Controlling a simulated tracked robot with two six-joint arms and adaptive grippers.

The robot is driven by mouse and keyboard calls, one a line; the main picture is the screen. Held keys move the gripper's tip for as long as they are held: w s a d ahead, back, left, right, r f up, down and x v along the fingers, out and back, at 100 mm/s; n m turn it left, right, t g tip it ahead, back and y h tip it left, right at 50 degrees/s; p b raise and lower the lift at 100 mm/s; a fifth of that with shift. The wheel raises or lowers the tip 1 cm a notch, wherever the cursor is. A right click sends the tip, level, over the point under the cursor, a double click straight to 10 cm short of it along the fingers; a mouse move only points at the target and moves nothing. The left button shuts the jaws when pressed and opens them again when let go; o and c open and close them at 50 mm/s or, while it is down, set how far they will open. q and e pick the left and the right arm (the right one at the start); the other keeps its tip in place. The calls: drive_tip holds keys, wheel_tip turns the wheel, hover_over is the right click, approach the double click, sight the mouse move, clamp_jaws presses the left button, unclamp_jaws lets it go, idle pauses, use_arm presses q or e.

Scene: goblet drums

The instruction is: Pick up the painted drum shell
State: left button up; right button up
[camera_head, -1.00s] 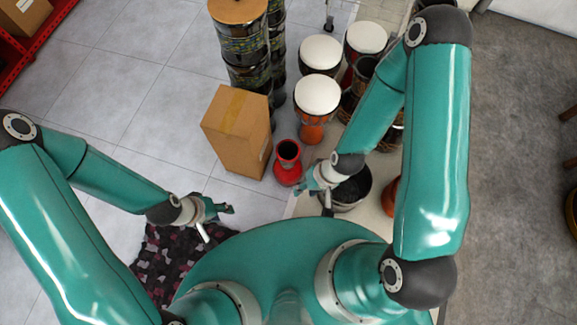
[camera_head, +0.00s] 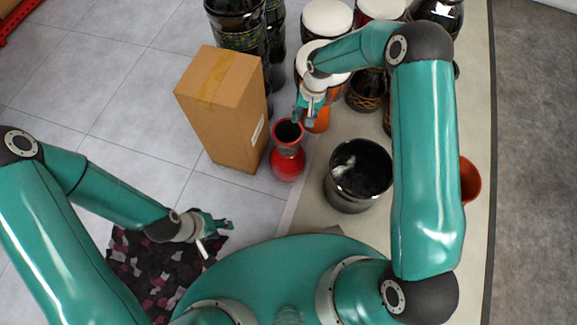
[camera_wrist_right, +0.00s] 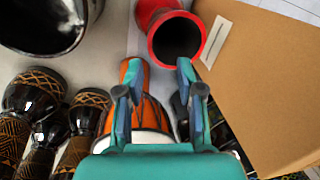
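The painted drum shell (camera_head: 287,162) is red, with a flared dark open mouth and a round lower body. It stands upright between the cardboard box and the black bucket. It also shows in the right wrist view (camera_wrist_right: 158,18), its mouth facing the camera just beyond the fingertips. My right gripper (camera_head: 303,112) is above and beside the shell's mouth. In the wrist view its fingers (camera_wrist_right: 159,72) are spread with nothing between them. My left gripper (camera_head: 218,236) is low at the left, over the patterned cloth, with its fingers apart and empty, away from the shell.
A tall cardboard box (camera_head: 222,110) stands close left of the shell. A black bucket (camera_head: 358,175) is to its right. An orange goblet drum (camera_wrist_right: 135,80) and several other drums crowd behind. A patterned cloth (camera_head: 150,265) lies on the left floor. Tiled floor at left is free.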

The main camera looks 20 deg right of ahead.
sight(301, 132)
drive_tip(key=f+b, duration=0.1)
drive_tip(key=f, duration=0.3)
drive_tip(key=w+f+b, duration=0.1)
drive_tip(key=f, duration=0.3)
drive_tip(key=w+f+b, duration=0.1)
drive_tip(key=f+b, duration=0.1)
drive_tip(key=f, duration=0.2)
drive_tip(key=shift+d+f, duration=0.1)
drive_tip(key=shift+f, duration=0.1)
drive_tip(key=shift+s+f+b, duration=0.1)
drive_tip(key=shift+f+b, duration=1.1)
drive_tip(key=shift+f, duration=1.45)
use_arm(q)
wheel_tip(301, 132, down, 8)
drive_tip(key=shift+r, duration=0.2)
drive_tip(key=shift+s, duration=0.1)
use_arm(e)
drive_tip(key=shift+a, duration=0.2)
clamp_jaws()
drive_tip(key=shift+r, duration=0.15)
